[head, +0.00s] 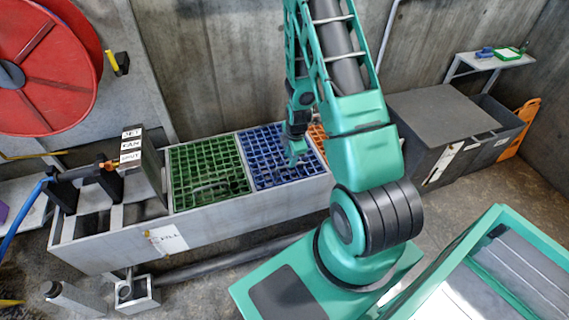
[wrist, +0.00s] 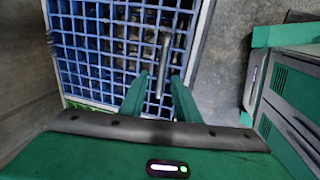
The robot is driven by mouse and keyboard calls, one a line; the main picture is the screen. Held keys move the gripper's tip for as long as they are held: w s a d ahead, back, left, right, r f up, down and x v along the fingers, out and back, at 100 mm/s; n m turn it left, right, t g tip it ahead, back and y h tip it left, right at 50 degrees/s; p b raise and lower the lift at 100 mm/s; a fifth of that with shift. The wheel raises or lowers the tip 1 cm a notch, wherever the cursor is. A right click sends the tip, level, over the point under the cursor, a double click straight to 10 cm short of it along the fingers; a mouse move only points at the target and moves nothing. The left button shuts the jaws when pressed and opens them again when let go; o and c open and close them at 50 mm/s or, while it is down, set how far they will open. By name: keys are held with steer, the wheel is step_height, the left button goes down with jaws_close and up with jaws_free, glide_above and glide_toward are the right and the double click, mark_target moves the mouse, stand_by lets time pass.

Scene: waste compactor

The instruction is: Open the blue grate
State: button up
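The blue grate (head: 262,160) lies flat in the top of the long grey bin, between the green and orange grates. In the wrist view the blue grate (wrist: 98,50) fills the upper middle, with a pale bar handle (wrist: 164,48) near its right side. My gripper (head: 293,160) is over the right part of the blue grate in the head view. In the wrist view my gripper (wrist: 159,76) is open, its two fingers apart with the handle lined up between them. I cannot tell whether the fingers touch the handle.
The green grate (head: 205,172) is closed to the left. The orange grate (head: 318,135) is partly hidden behind my arm. A raised grey lid (head: 152,165) stands left of the green grate. A dark grey box (head: 440,115) stands at right, and a red reel (head: 45,60) at upper left.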

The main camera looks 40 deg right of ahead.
steer(key=shift+w+d+f, duration=0.1)
steer(key=shift+w+f, duration=0.1)
steer(key=shift+f, duration=0.75)
steer(key=shift+w+f, duration=0.15)
steer(key=shift+f, duration=0.75)
